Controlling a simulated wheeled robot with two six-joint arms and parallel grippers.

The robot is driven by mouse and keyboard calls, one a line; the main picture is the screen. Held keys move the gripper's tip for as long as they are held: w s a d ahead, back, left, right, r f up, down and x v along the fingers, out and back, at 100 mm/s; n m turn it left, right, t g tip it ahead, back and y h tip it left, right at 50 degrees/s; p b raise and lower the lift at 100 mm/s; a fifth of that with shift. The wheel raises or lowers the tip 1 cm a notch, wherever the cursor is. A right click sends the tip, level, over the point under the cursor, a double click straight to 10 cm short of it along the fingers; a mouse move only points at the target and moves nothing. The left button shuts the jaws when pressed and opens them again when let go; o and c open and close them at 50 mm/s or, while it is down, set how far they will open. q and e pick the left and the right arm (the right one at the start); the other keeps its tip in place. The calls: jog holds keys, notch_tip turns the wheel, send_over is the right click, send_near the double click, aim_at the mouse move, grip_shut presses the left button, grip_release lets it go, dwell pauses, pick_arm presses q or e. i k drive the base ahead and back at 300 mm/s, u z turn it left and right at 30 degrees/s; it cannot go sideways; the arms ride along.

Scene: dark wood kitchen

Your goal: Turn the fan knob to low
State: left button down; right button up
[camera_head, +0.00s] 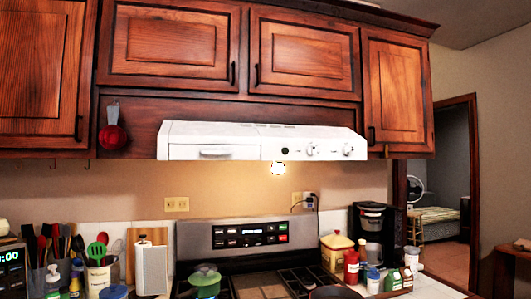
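A white range hood (235,141) hangs under the wooden cabinets in the head view. Two round white knobs sit on the right part of its front: a left knob (312,149) and a right knob (347,150). A small dark round spot (284,152) lies to the left of them. Which knob is the fan knob, and its setting, are too small to tell. Neither of my grippers shows in this view.
Below the hood stands a stove (248,237) with a green pot (204,280). Utensil holders crowd the counter at left. A coffee maker (370,232) and several bottles stand at right. The space directly before the hood is clear. A doorway opens at far right.

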aim_at(311, 151)
jog(key=z, duration=0.8)
jog(key=i, duration=1.1)
jog(key=u, duration=0.15)
